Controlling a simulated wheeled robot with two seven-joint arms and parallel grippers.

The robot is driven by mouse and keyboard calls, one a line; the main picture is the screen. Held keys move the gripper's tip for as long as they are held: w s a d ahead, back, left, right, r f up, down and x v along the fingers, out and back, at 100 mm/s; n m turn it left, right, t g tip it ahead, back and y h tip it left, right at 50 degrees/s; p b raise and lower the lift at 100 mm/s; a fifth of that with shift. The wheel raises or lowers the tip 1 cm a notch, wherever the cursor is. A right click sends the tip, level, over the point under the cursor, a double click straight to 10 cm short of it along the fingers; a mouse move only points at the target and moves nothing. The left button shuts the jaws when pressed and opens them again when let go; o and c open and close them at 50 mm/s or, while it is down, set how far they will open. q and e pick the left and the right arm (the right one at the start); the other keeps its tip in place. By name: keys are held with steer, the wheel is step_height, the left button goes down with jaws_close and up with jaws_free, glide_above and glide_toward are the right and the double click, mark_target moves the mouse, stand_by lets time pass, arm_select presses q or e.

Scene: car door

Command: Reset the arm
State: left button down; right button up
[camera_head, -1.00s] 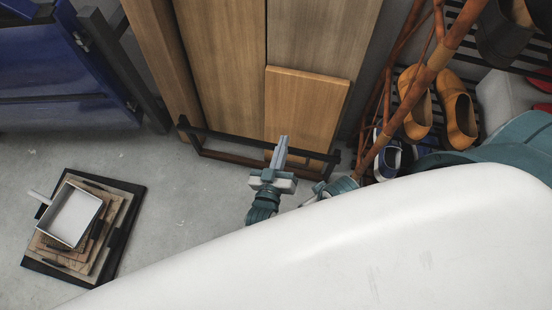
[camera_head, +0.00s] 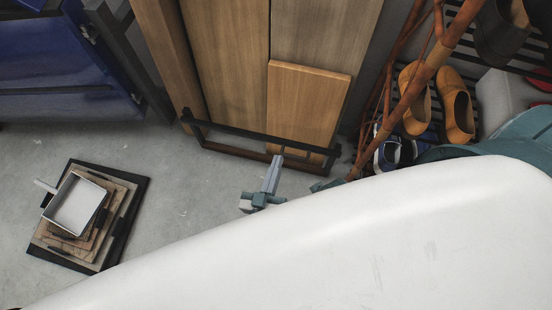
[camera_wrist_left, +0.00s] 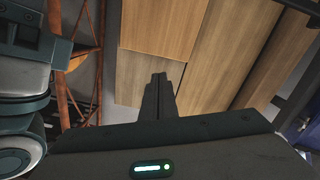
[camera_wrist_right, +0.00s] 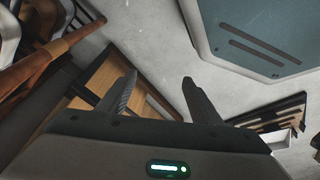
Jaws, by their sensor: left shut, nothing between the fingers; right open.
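My left gripper (camera_head: 274,168) shows in the head view above the edge of a large white curved surface, in front of wooden panels. Its fingers are together with nothing between them, as the left wrist view (camera_wrist_left: 158,80) also shows. Most of the left arm behind it is hidden by the white surface. My right gripper (camera_wrist_right: 159,82) shows in the right wrist view with its two fingers apart and empty. I cannot make it out clearly in the head view.
The white surface (camera_head: 380,240) fills the lower head view. Wooden panels (camera_head: 225,70) with a dark low frame stand behind. A white tray (camera_head: 76,204) lies on stacked boards at left. Grey floor (camera_head: 190,210) is clear between.

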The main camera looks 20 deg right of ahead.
arm_select(q)
steer(key=shift+s, duration=0.1)
stand_by(0.6)
steer(key=s+a+f+g+y+p, duration=0.1)
steer(key=a+f+g+y+p, duration=0.35)
steer(key=a+f, duration=1.1)
steer(key=s+a+f+g+y+p, duration=0.1)
steer(key=s+a+f+g+y, duration=0.1)
steer(key=a, duration=0.6)
steer(key=s+a+f+n+g+y+p, duration=0.1)
steer(key=s+a+f+g+y+p, duration=0.1)
steer(key=s+a+f, duration=0.3)
steer(key=s+a, duration=0.1)
steer(key=a, duration=0.2)
steer(key=shift+a+f+y, duration=0.15)
steer(key=shift+y, duration=0.2)
arm_select(e)
step_height(320, 180, down, 8)
steer(key=a+t, duration=0.2)
steer(key=shift+w+a+r+t+y, duration=0.2)
steer(key=shift+w+t+y, duration=0.1)
steer(key=shift+w+y, duration=0.1)
